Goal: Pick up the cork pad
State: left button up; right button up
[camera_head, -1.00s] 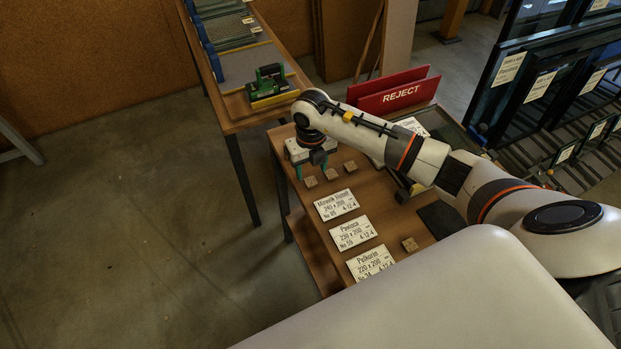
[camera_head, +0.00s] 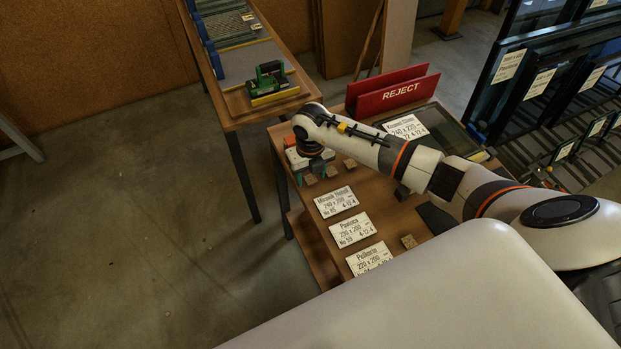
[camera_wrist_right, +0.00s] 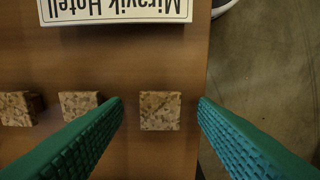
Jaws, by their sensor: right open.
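Small square speckled brown cork pads lie in a row on the wooden table. The end pad (camera_wrist_right: 160,110) in the right wrist view sits between the fingertips of my right gripper (camera_wrist_right: 160,106), with a gap on both sides. Two more pads (camera_wrist_right: 78,104) (camera_wrist_right: 18,108) lie to its left in that view. My left gripper is not seen.
White label cards (camera_head: 335,202) lie in front of the row; one card (camera_wrist_right: 115,10) also shows in the wrist view. A red REJECT holder (camera_head: 393,92) stands behind. The table edge (camera_wrist_right: 203,90) is close beside the right finger.

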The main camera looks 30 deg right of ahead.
jog(key=c, duration=1.1)
